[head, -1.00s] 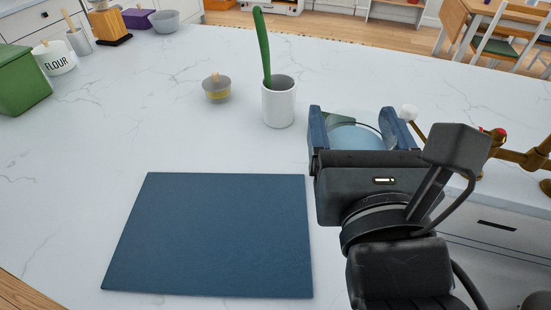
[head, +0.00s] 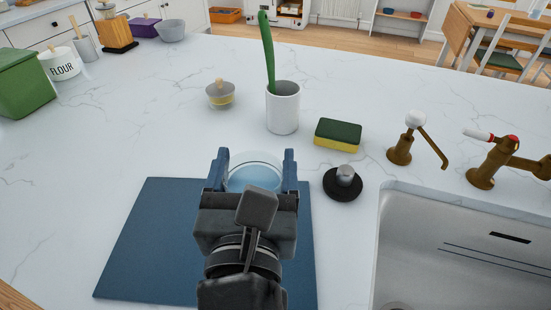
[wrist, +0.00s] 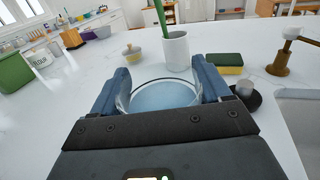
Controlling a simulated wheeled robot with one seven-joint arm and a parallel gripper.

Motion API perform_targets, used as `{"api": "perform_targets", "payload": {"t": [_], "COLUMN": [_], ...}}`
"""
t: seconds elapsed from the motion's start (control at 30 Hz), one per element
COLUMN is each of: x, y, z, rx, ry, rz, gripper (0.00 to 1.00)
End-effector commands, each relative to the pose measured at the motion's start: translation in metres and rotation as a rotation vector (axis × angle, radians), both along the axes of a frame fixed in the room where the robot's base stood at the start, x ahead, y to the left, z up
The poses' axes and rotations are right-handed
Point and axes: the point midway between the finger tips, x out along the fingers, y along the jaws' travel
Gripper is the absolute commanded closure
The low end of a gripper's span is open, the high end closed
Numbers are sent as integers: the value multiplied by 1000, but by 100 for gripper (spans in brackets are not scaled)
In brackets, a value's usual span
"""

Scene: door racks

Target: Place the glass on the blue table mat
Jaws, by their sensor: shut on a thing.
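My gripper (head: 256,182) is shut on the glass (head: 254,174), a clear, bluish round vessel held between two blue fingers. The glass also shows between the fingers in the wrist view (wrist: 160,97). The blue table mat (head: 150,240) lies flat on the white counter. In the head view my gripper and the glass are over the mat's far right part, and my arm hides some of the mat. The underside of the glass is hidden, so I cannot tell its height above the mat.
A white cup with a green utensil (head: 283,108), a small lidded pot (head: 220,95) and a green-yellow sponge (head: 338,134) stand beyond the mat. A black round stopper (head: 343,185) is close to my gripper's right. The sink (head: 460,250) and brass tap (head: 490,165) are at right.

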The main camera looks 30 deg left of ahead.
Motion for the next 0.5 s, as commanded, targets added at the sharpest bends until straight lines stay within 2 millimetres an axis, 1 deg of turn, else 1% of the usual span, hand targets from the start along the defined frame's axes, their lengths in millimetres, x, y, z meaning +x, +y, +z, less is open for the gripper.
{"api": "perform_targets", "payload": {"t": [0.13, 0.33, 0.4, 0.5], "x": [-1, 0, 0, 0], "y": [0, 0, 0, 0], "z": [-9, -34, -39, -39], "rx": [-2, -2, 0, 0], "ry": [-1, -1, -1, -2], "rz": [0, 0, 1, 0], "gripper": [78, 78, 78, 78]}}
